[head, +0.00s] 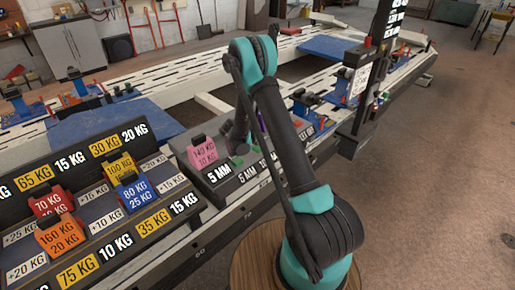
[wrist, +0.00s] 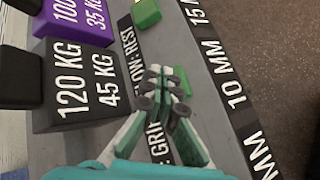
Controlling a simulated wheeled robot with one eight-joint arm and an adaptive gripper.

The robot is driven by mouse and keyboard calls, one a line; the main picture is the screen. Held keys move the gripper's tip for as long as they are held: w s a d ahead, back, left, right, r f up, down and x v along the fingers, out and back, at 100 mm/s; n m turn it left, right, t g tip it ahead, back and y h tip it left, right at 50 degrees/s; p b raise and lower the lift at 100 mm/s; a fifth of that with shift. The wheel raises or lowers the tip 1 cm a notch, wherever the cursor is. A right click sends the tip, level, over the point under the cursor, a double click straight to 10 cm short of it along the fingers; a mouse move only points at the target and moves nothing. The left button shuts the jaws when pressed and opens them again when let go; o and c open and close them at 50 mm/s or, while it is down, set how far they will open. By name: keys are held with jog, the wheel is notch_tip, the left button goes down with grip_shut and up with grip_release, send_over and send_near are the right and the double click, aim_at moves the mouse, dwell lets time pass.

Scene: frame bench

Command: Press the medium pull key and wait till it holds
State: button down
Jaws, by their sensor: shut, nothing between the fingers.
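My gripper (wrist: 168,98) is shut and empty, its fingertips close together over the grey bench panel. A green key (wrist: 182,80) lies right at the fingertips and is partly hidden by them; I cannot tell whether they touch it or whether it is pressed. A second green key (wrist: 146,13) is further up in the wrist view. No readable label names either one the medium pull key. In the head view a green key (head: 237,160) shows by the 5 MM labels, and my fingertips are hard to make out there.
A black block (wrist: 80,88) marked 120 KG 45 KG and a purple block (wrist: 75,22) stand left of the fingers. A pink block (head: 203,152) stands on the panel. Red, orange, yellow and blue blocks fill the rack at left. A dark post (head: 372,85) rises at right.

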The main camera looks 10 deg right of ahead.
aim_at(257, 147)
jog(key=shift+r, duration=3.15)
